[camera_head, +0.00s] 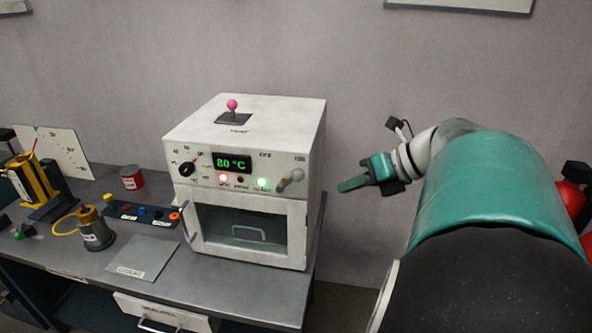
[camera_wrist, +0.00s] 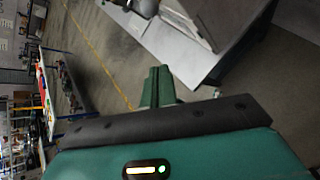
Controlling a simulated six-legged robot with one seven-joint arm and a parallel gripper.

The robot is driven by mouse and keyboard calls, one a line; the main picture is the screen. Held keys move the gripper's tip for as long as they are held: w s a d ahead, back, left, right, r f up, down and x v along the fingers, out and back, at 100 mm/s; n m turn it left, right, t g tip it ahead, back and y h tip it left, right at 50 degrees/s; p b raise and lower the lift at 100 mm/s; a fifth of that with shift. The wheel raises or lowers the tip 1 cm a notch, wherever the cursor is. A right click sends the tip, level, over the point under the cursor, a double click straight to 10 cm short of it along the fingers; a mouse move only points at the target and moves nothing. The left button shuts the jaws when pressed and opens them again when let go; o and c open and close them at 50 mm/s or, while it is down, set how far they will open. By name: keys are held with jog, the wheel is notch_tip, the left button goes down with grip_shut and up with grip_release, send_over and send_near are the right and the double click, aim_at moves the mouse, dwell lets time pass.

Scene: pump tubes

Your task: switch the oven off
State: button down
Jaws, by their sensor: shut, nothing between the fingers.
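The white oven (camera_head: 240,185) stands on the grey bench in the head view. Its green display (camera_head: 232,163) reads 80 °C. A red light and a green light (camera_head: 262,183) are lit below it. A grey lever switch (camera_head: 290,178) sits at the right of the front panel, near the OFF and ON labels. A black knob (camera_head: 188,168) is at the left. The door with its handle is closed. My gripper (camera_head: 352,184) is shut and empty, to the right of the oven and apart from it. Its green fingers (camera_wrist: 157,85) also show in the wrist view.
A pink-topped lever (camera_head: 232,105) stands on the oven's roof. Left of the oven are a red tin (camera_head: 132,177), a strip of coloured plugs (camera_head: 143,213), a metal canister (camera_head: 95,230) and a yellow pump (camera_head: 35,180). Free space lies between oven and gripper.

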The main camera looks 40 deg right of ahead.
aim_at(297, 175)
jog(key=w+a+f, duration=0.2)
jog(key=w+f, duration=0.1)
jog(key=w, duration=0.6)
jog(key=shift+w+f, duration=0.15)
jog(key=shift+f, duration=0.05)
jog(key=shift+r, duration=0.1)
jog(key=shift+w+a, duration=0.1)
jog(key=shift+a, duration=0.05)
dwell(0.3)
